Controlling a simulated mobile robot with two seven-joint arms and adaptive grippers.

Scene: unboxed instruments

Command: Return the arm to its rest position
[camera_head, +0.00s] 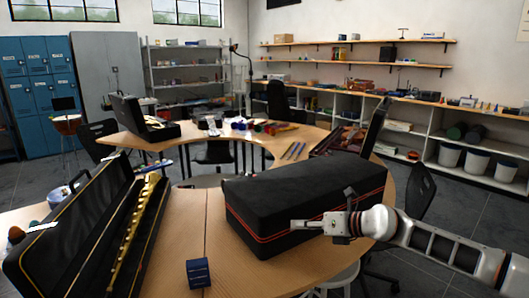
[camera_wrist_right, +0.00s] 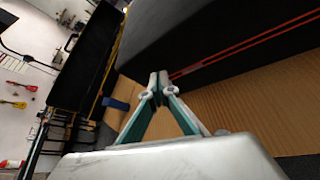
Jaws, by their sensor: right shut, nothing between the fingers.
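My right gripper (camera_head: 308,225) comes in from the right on my white and grey arm, in front of the long black case with red trim (camera_head: 305,195). In the right wrist view the fingers (camera_wrist_right: 158,80) are shut with nothing between them, close to the side of the case (camera_wrist_right: 215,45). I cannot tell whether they touch it. My left gripper and left arm are not in view.
An open black case (camera_head: 70,240) with a golden flute-like instrument (camera_head: 142,225) lies at the left of the wooden table (camera_head: 190,240). A small dark blue box (camera_head: 198,272) sits at the front edge. Bare tabletop lies between the cases. Another open case (camera_head: 145,115) stands farther back.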

